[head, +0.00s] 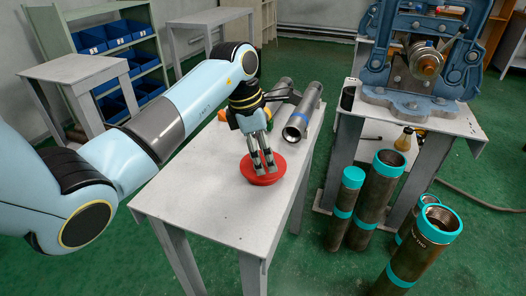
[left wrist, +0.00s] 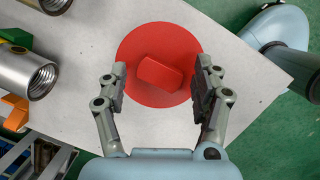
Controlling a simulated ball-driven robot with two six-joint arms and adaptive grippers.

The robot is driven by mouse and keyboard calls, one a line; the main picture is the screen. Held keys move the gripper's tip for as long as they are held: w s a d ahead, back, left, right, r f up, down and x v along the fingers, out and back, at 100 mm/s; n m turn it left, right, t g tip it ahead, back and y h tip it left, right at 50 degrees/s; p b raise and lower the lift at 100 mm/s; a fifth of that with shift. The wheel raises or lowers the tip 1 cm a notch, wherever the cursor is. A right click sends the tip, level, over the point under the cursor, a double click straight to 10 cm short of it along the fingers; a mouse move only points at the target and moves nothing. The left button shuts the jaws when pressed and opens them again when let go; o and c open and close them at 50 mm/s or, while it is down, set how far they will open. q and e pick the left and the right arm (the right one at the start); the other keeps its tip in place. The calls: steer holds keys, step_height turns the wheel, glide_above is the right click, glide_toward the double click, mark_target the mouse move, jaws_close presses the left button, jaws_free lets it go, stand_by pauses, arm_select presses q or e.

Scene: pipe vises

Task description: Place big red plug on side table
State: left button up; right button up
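The big red plug (head: 262,172) is a flat round red disc with a raised bar-shaped grip. It lies on the white-grey table (head: 200,190). In the left wrist view the plug (left wrist: 135,42) is seen from above, with its bar between my fingertips. My left gripper (head: 262,165) points down over the plug. In the left wrist view the left gripper (left wrist: 161,85) is open, with a gap between each finger and the bar. Whether the fingertips touch the disc cannot be told. My right gripper is not in view.
Metal threaded pipes (head: 299,122) lie on the table's back right, beside green and orange pieces (head: 222,115). A blue pipe vise (head: 420,50) stands on another table. Several dark pipes with teal bands (head: 375,190) stand on the floor. Another small table (head: 75,68) stands at back left.

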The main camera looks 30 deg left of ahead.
mark_target(252, 165)
arm_select(q)
steer(key=shift+r, duration=0.25)
steer(key=v, duration=1.1)
steer(key=shift+r+p, duration=0.4)
